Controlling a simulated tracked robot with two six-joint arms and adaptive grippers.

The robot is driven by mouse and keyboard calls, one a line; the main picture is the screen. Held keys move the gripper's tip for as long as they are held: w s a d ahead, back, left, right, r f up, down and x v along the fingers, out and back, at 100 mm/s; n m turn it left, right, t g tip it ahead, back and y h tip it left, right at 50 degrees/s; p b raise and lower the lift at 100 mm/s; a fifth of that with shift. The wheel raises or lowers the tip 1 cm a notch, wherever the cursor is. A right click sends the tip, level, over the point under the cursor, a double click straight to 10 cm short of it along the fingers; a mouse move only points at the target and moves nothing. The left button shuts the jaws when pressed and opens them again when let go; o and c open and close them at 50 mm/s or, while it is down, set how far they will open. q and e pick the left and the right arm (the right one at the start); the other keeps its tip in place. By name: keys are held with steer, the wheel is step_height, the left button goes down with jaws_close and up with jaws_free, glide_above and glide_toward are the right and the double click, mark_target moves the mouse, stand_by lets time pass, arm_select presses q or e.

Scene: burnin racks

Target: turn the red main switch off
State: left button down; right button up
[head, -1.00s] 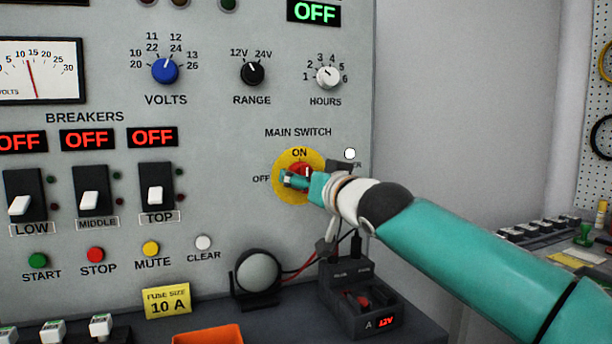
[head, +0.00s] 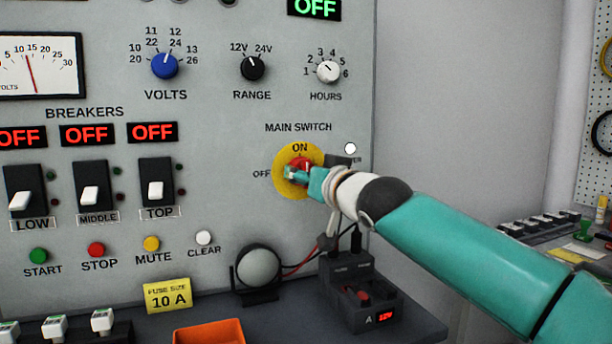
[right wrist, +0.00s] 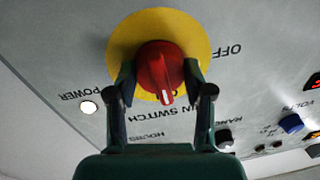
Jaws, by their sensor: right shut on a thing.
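The red main switch (head: 301,163) is a round knob on a yellow disc (head: 281,185) on the grey panel, with ON printed at the top and OFF at the left. In the right wrist view, which is upside down, the red knob (right wrist: 160,66) shows its white mark pointing down, towards the ON side. My right gripper (head: 296,173) is shut on the knob, with a finger on each side of it in the wrist view (right wrist: 159,76). The fingers partly hide the knob in the head view. My left gripper is not in view.
The white POWER lamp (head: 350,148) is close to the right of the switch. A black power unit (head: 362,300) with cables stands below on the dark bench, beside a round grey device (head: 258,266). An orange tray (head: 209,334) is at the front. The panel left of the switch has several knobs and breakers.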

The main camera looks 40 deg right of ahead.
steer(key=n+p, duration=0.1)
steer(key=n, duration=0.3)
steer(key=shift+r, duration=0.15)
steer(key=n, duration=0.4)
steer(key=shift+g, duration=0.3)
steer(key=n+p, duration=0.1)
steer(key=n, duration=0.3)
steer(key=shift+a+n, duration=0.1)
steer(key=shift+n, duration=0.2)
steer(key=n+h, duration=0.1)
steer(key=n, duration=0.3)
steer(key=shift+w+g, duration=0.1)
steer(key=shift+g, duration=0.2)
steer(key=shift+a, duration=0.1)
steer(key=o, duration=1.2)
steer(key=shift+c, duration=0.2)
